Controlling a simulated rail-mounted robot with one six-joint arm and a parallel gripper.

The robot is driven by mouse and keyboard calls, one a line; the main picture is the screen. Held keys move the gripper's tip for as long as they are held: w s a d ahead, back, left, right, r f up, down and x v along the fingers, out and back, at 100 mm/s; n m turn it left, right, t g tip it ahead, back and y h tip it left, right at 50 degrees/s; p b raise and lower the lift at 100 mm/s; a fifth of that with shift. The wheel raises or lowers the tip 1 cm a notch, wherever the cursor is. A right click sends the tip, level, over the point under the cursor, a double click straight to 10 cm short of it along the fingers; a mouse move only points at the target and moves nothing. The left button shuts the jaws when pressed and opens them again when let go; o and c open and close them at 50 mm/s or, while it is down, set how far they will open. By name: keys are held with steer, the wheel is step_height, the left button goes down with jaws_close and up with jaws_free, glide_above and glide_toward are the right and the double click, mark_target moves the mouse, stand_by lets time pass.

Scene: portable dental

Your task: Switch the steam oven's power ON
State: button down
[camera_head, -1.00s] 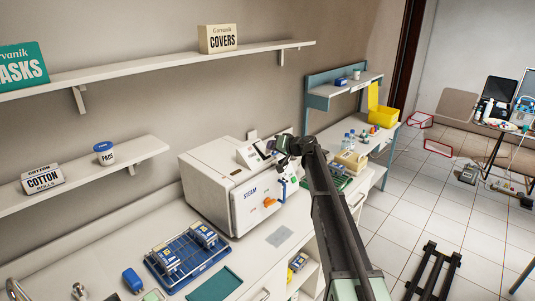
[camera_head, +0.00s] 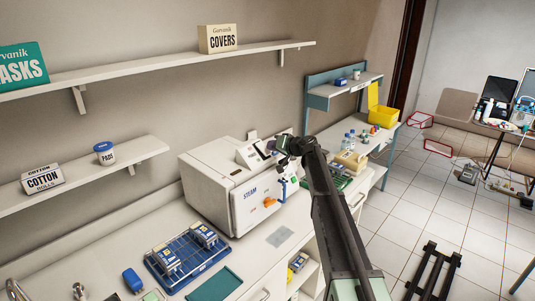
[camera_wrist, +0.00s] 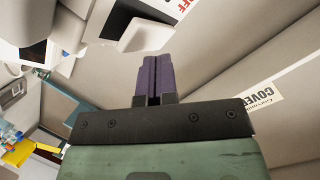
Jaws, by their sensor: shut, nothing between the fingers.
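The steam oven (camera_head: 225,195) is a white box on the counter, with "STEAM" lettering and an orange handle (camera_head: 269,202) on its front. A raised panel (camera_head: 250,157) sits on its top at the back right. My gripper (camera_head: 271,147) is beside this panel, above the oven; contact cannot be told. In the wrist view its purple fingers (camera_wrist: 153,72) are shut and empty. Just beyond the fingertips is a white, dark-edged part (camera_wrist: 146,36), possibly the switch. The switch's position cannot be read.
A blue rack (camera_head: 188,262) with blue-and-white packs and a teal tray (camera_head: 216,285) lie on the counter in front of the oven. Wall shelves (camera_head: 150,68) are to the left. Bottles (camera_head: 350,138) and a yellow bin (camera_head: 383,116) stand to the right.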

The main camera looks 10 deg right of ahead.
steer(key=shift+w+a+f+b, duration=0.15)
steer(key=shift+f+b, duration=0.25)
steer(key=shift+w+a+f+b, duration=0.15)
steer(key=shift+w+f+b, duration=0.05)
steer(key=shift+f+b, duration=0.2)
stand_by(0.8)
steer(key=shift+r, duration=0.1)
steer(key=shift+s+d+r+p, duration=0.3)
steer(key=shift+s+r+p, duration=0.05)
steer(key=shift+r+p, duration=0.4)
steer(key=r+p, duration=0.1)
steer(key=s+d+r+p, duration=0.1)
steer(key=r+p, duration=0.2)
steer(key=shift+s+d+r, duration=0.15)
steer(key=shift+s+d, duration=0.1)
steer(key=shift+s, duration=0.15)
